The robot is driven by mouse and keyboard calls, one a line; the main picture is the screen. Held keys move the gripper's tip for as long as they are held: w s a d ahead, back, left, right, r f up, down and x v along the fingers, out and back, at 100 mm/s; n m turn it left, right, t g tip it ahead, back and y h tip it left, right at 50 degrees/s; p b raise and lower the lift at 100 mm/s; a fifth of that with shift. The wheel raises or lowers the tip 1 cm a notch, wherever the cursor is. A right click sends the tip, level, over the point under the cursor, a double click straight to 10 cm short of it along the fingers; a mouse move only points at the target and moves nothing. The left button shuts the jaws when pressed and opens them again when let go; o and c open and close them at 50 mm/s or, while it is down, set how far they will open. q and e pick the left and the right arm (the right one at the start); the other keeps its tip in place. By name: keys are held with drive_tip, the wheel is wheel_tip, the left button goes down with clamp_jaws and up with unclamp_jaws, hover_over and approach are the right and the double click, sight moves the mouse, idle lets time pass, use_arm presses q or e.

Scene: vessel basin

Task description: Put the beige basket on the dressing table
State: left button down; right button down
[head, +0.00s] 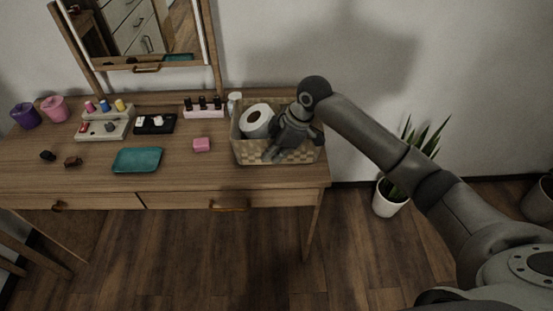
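The beige basket (248,152) is a woven rectangular basket at the right end of the dressing table (100,178). It looks upright and rests on or just above the tabletop; the exact contact is hard to tell. A white toilet roll (257,121) is inside it. My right gripper (272,153) reaches in from the right, over the basket's right part, with its fingers pointing down at the front rim. The fingers overlap the basket wall, and whether they grip it is unclear. My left gripper is not in view.
A teal tray (137,160), a pink block (201,145), a pink rack of dark bottles (204,109) and a white bottle (235,104) stand left of the basket. A mirror (140,30) rises behind. A potted plant (391,198) stands on the floor at right.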

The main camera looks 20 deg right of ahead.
drive_tip(key=shift+w+d+f, duration=0.35)
drive_tip(key=shift+w+f, duration=0.1)
drive_tip(key=shift+f, duration=0.15)
drive_tip(key=shift+w+d+f, duration=0.35)
drive_tip(key=shift+w+f, duration=0.05)
drive_tip(key=shift+f, duration=0.2)
drive_tip(key=shift+w+d+f, duration=0.1)
drive_tip(key=shift+f, duration=0.25)
wheel_tip(320, 180, down, 3)
drive_tip(key=shift+r+p, duration=0.15)
drive_tip(key=shift+p, duration=0.25)
drive_tip(key=c, duration=1.6)
unclamp_jaws()
drive_tip(key=shift+c, duration=0.2)
drive_tip(key=v, duration=1.2)
drive_tip(key=shift+b, duration=0.3)
